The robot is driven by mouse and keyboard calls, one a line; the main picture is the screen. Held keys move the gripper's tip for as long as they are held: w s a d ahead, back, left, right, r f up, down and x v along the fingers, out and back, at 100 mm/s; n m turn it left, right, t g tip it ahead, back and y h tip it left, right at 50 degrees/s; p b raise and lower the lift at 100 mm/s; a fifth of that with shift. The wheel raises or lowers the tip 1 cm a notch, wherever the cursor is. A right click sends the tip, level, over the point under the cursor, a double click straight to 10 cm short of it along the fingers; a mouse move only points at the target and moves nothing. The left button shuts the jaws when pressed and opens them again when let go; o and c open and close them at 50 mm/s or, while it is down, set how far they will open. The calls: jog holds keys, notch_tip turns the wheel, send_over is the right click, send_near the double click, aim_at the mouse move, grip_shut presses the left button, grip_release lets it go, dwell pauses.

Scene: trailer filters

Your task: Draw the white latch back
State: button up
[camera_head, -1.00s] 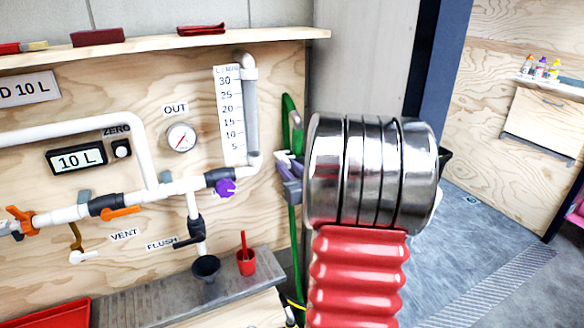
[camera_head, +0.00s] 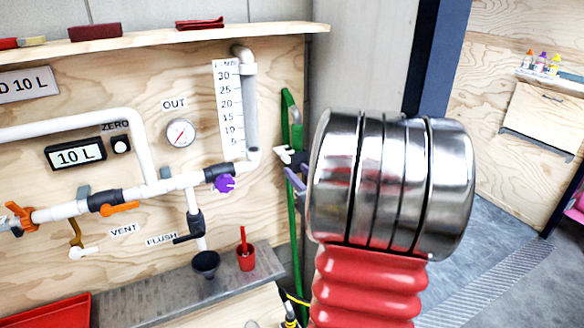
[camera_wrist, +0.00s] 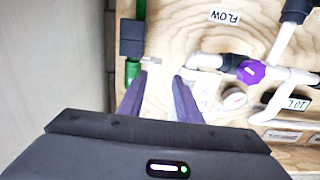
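A small white piece (camera_head: 284,155), which looks like the white latch, sits at the green upright pipe (camera_head: 291,225) at the panel's right edge. In the wrist view the white latch (camera_wrist: 151,61) shows as a small pale bar beside the dark block on the green pipe (camera_wrist: 133,72). My gripper (camera_wrist: 160,80) has two purple fingers spread apart with nothing visible between them. Their tips lie just short of the latch; I cannot tell whether they touch it. In the head view my gripper (camera_head: 294,180) is mostly hidden behind my silver wrist, with its purple fingers just below the white piece.
Left of the pipe, the plywood panel carries white pipes, a purple knob (camera_head: 225,183), orange handles and a gauge (camera_head: 180,132). A grey ledge (camera_head: 240,272) below holds a red cup (camera_head: 246,258) and a black funnel (camera_head: 206,263). Open floor lies right.

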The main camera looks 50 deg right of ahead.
jog(key=v, duration=0.7)
dwell(0.6)
jog(key=w+a+r+g, duration=0.1)
jog(key=w+a+g, duration=0.55)
jog(key=a, duration=0.75)
jog(key=s+a+f+n+g+y, duration=0.1)
jog(key=s+a, duration=0.5)
jog(key=a, duration=0.6)
jog(key=s+a+f+n+g+y, duration=0.2)
jog(key=s+a+y, duration=0.3)
jog(key=a, duration=0.8)
jog(key=shift+s+a+n+g+y, duration=0.2)
jog(key=shift+s+n+g+y, duration=0.2)
jog(key=shift+s+n+g, duration=0.3)
